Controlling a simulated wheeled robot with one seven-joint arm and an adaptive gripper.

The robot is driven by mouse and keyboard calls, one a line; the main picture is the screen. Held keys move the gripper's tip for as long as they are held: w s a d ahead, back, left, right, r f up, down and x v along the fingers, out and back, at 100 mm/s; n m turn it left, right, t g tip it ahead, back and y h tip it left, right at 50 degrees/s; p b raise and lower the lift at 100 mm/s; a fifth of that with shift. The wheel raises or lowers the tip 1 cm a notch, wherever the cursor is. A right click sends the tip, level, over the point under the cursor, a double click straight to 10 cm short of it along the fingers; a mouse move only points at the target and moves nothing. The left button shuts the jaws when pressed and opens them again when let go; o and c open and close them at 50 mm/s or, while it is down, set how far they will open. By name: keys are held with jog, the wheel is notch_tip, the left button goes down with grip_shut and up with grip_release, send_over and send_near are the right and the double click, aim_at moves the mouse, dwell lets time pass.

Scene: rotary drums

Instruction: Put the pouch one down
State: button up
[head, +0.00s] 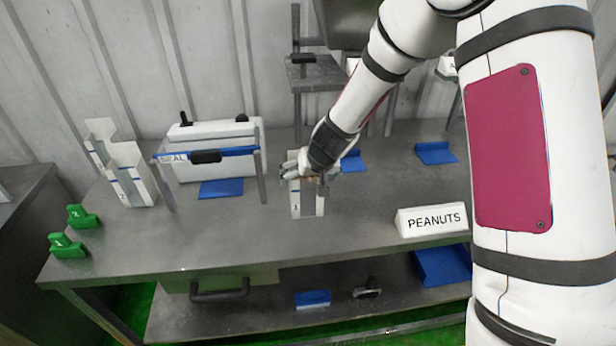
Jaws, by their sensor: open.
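A white upright item marked 1 (307,205), with a blue line, stands on the grey metal table. My gripper (303,182) is at its top, with the fingers open around or just in front of the upper part. A small brownish patch shows by the fingers; I cannot tell whether it is a pouch. The gripper hides the top of the item, and I cannot tell whether they touch. A similar white item marked 2 (133,185) stands at the table's left. No other thing marked as pouch one can be made out.
A white box-like sealer (215,145) with a blue bar stands left of my gripper. Green clips marked 1 (67,246) and 2 (83,217) lie at the left edge. A PEANUTS sign (433,219) stands at the right. The table (220,235) is clear in front.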

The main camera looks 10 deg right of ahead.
jog(key=shift+r, duration=0.1)
jog(key=p+v, duration=0.2)
jog(key=v, duration=1)
jog(key=s+r+y, duration=0.1)
jog(key=s+r, duration=0.5)
jog(key=r, duration=0.3)
jog(key=s+d+r+h, duration=0.1)
jog(key=s+d+r, duration=0.1)
jog(key=s, duration=0.6)
jog(key=s+d+r, duration=0.3)
jog(key=s, duration=0.5)
jog(key=s+d+r+h, duration=0.1)
jog(key=s+d+r, duration=0.2)
jog(key=s, duration=0.5)
jog(key=shift+r+g+h, duration=0.25)
jog(key=shift+g+h, duration=0.05)
jog(key=shift+d, duration=0.1)
jog(key=shift+c, duration=0.3)
